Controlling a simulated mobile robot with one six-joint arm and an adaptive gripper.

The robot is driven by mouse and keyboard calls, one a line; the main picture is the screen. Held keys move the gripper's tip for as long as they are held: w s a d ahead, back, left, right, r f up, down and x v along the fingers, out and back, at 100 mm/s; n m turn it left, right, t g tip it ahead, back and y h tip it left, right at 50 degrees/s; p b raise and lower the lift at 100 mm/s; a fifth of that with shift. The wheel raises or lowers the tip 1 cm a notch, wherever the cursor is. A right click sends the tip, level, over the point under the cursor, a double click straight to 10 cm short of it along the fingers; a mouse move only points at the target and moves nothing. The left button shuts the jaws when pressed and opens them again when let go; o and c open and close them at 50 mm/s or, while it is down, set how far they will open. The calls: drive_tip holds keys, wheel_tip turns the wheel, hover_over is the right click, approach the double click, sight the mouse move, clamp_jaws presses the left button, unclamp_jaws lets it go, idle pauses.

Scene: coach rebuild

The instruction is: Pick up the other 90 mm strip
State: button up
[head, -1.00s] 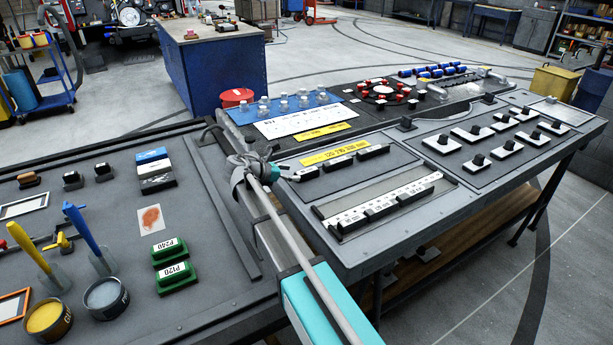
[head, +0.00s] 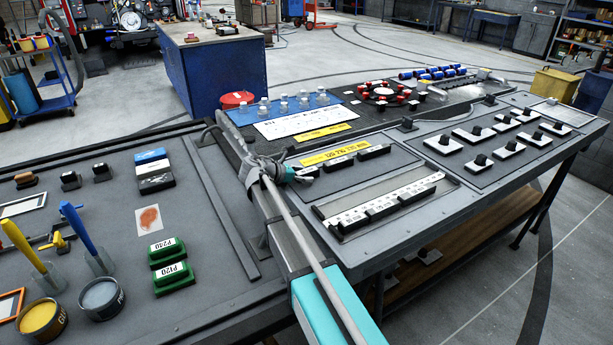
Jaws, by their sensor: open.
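Three short black strips lie in a row in the rear recess of the grey sloped panel: one at the left (head: 311,168), a middle one (head: 341,162) and a right one (head: 374,152). Several similar black strips (head: 381,211) sit along a white marked scale (head: 350,215) in the front recess. I cannot read which strip is 90 mm. My gripper (head: 303,173) is open, at the left end of the rear row, close to the left strip and partly covering it. Whether it touches the strip cannot be told. Its fingers are small and partly hidden by my wrist.
A yellow label (head: 334,151) lies behind the rear row. White blocks with black knobs (head: 482,136) fill the right of the panel. A left bench holds green blocks (head: 172,277), cans (head: 100,297) and brushes (head: 87,236). A raised rail (head: 222,225) runs along that bench's right side.

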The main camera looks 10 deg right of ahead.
clamp_jaws()
idle(0.5)
drive_tip(key=shift+r, duration=0.1)
wheel_tip(320, 180, up, 3)
drive_tip(key=p, duration=0.2)
drive_tip(key=shift+f+p, duration=0.2)
drive_tip(key=shift+p, duration=0.15)
drive_tip(key=s+a+r+p, duration=0.3)
drive_tip(key=s+r+p, duration=0.7)
drive_tip(key=s, duration=0.3)
drive_tip(key=shift+s, duration=0.35)
drive_tip(key=shift+r, duration=0.15)
